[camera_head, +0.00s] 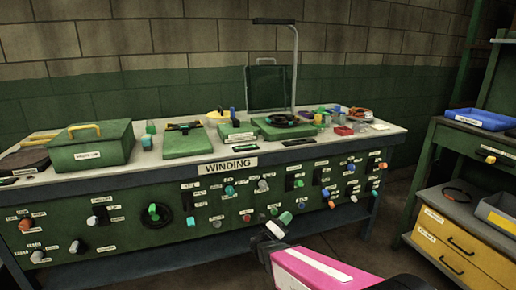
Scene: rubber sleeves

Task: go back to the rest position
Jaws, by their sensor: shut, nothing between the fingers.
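My pink arm link (312,268) reaches in from the bottom edge, right of centre, with a white label strip on it. A pale piece with a green tip (285,218) shows just above the gripper. I cannot tell whether the two touch.
The bench front carries several coloured knobs and switches. On top are a green box (90,145) with a yellow handle, a black ring (283,120) on a green block, and small coloured parts. A green shelf unit with yellow drawers (462,240) stands at the right. Floor shows between them.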

